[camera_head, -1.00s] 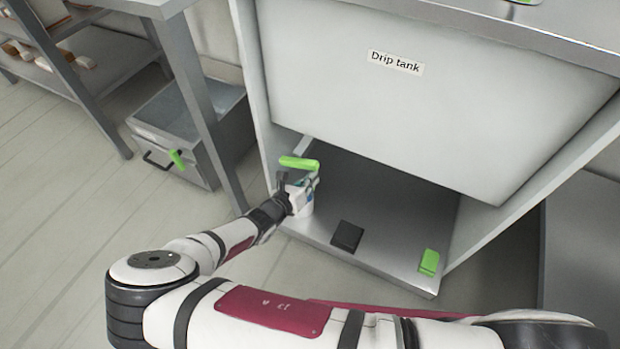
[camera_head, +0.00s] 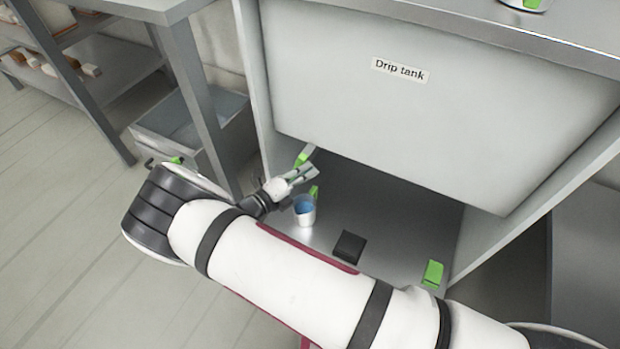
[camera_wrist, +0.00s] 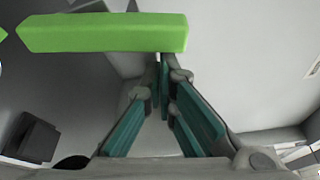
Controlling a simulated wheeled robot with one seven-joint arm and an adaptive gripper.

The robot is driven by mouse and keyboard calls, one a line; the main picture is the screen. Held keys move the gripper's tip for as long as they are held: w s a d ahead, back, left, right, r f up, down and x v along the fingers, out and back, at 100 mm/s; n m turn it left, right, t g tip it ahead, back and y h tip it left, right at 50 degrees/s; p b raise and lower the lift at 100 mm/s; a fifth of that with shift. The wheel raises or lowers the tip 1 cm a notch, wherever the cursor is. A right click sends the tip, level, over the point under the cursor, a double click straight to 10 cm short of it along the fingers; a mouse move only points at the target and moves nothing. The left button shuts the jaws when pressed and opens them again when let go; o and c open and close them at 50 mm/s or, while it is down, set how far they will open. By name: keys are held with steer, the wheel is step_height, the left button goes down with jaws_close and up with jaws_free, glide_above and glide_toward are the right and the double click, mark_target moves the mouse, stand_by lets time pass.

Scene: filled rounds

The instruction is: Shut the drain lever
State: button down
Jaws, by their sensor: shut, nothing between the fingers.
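The drain lever, a green bar (camera_head: 305,157), shows under the drip tank (camera_head: 440,110) near its left end. It slants up to the right and my gripper hides part of it. In the wrist view the green bar (camera_wrist: 105,33) lies across the top, just beyond the fingertips. My gripper (camera_head: 312,174) is shut and empty; its teal-padded fingers meet in the wrist view (camera_wrist: 161,62) close to the bar. I cannot tell whether they touch it. A white cup with blue inside (camera_head: 304,211) stands on the shelf below my gripper.
A small green piece (camera_head: 314,192) shows beside the cup rim. A black block (camera_head: 348,246) and a green block (camera_head: 432,273) lie on the grey shelf (camera_head: 390,225). The cabinet's left side panel (camera_head: 250,90) stands close to my gripper. A metal bin (camera_head: 225,130) is at left.

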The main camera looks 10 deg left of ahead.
steer(key=shift+w+a+r+n+b, duration=0.3)
steer(key=shift+a+r+n+b, duration=0.2)
steer(key=shift+a+n, duration=0.4)
steer(key=shift+r, duration=0.15)
steer(key=shift+d, duration=0.1)
steer(key=s+a+p, duration=0.2)
steer(key=s+p, duration=0.1)
steer(key=s, duration=0.6)
steer(key=shift+a+p, duration=0.25)
steer(key=shift+p, duration=0.05)
steer(key=shift+s, duration=0.1)
steer(key=shift+h, duration=0.4)
